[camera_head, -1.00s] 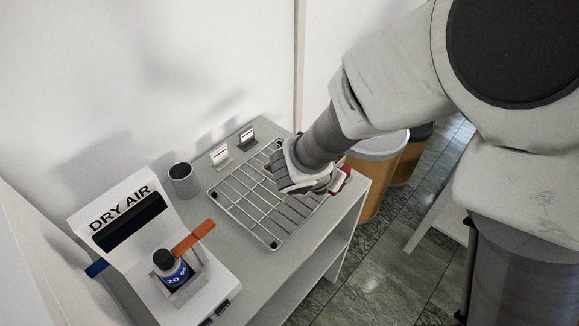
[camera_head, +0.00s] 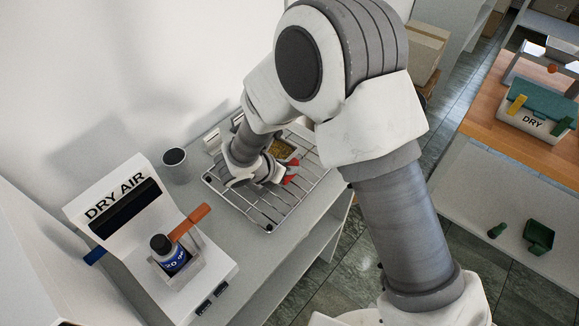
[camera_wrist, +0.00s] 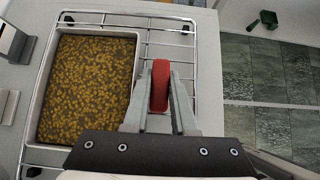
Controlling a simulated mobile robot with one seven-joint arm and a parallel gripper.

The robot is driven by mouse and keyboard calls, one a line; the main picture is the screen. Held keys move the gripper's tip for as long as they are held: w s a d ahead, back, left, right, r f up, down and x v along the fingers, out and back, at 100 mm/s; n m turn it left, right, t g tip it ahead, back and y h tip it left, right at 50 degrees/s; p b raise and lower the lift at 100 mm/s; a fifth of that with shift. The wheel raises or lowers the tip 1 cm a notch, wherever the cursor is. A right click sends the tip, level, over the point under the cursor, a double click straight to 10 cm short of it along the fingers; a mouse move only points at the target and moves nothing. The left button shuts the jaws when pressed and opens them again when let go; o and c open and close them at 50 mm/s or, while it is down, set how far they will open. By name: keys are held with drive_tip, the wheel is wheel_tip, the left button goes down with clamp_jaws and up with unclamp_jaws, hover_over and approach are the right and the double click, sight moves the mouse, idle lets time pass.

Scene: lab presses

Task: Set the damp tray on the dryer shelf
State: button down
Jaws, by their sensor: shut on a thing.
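The damp tray (camera_wrist: 88,85) is a pale rectangular tray filled with yellow-brown grains, at the left in the wrist view. In the head view only part of the tray (camera_head: 283,149) shows behind my arm. My gripper (camera_wrist: 160,92) is shut on its red handle (camera_wrist: 160,84), at the tray's right side. In the head view my gripper (camera_head: 272,172) is low over the wire rack (camera_head: 312,185), which lies on the grey shelf unit. The tray is over the rack; I cannot tell whether it touches the wires.
A DRY AIR device (camera_head: 125,215) with a blue-labelled bottle (camera_head: 170,253) stands near left. A grey cup (camera_head: 176,166) is beside the rack, and card holders stand behind it. At right, an orange-topped bench (camera_head: 530,148) holds a bin marked DRY (camera_head: 537,118). A green scoop (camera_head: 539,236) lies below it.

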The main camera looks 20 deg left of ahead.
drive_tip(key=shift+f, duration=0.25)
drive_tip(key=shift+f, duration=0.1)
drive_tip(key=shift+f, duration=0.15)
drive_tip(key=c, duration=0.7)
unclamp_jaws()
drive_tip(key=shift+s+a+r, duration=0.15)
drive_tip(key=shift+s+r, duration=0.15)
drive_tip(key=shift+r, duration=0.05)
drive_tip(key=v, duration=1.6)
drive_tip(key=shift+s+r, duration=0.2)
drive_tip(key=shift+d, duration=0.2)
